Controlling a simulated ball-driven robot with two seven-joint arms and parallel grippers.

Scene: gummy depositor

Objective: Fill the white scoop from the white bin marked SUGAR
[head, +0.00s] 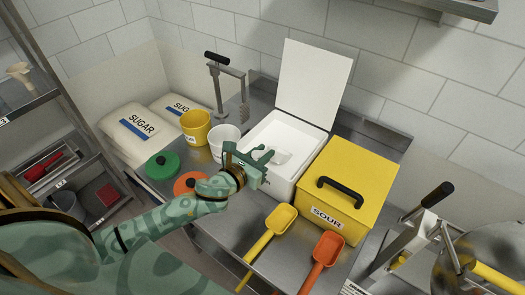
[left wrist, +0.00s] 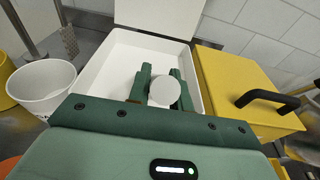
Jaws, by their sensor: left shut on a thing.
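The white bin (head: 283,183) stands open on the steel table, its white lid (head: 316,85) raised at the back. Its front is mostly behind my left gripper (head: 266,157), and I cannot read a label there. My left gripper reaches over the bin's front part, shut on the white scoop (head: 284,157). In the left wrist view a round white end of the scoop (left wrist: 164,92) shows between the two green fingers. The rest of the scoop is hidden there, and I cannot tell whether it holds sugar. My right gripper is not in view.
A yellow SOUR box (head: 365,175) with a black handle stands close to the right. A white tub (head: 222,138) and yellow tub (head: 195,125) stand left. Yellow (head: 280,220) and orange (head: 327,247) scoops lie in front. Sugar sacks (head: 137,128) stand far left.

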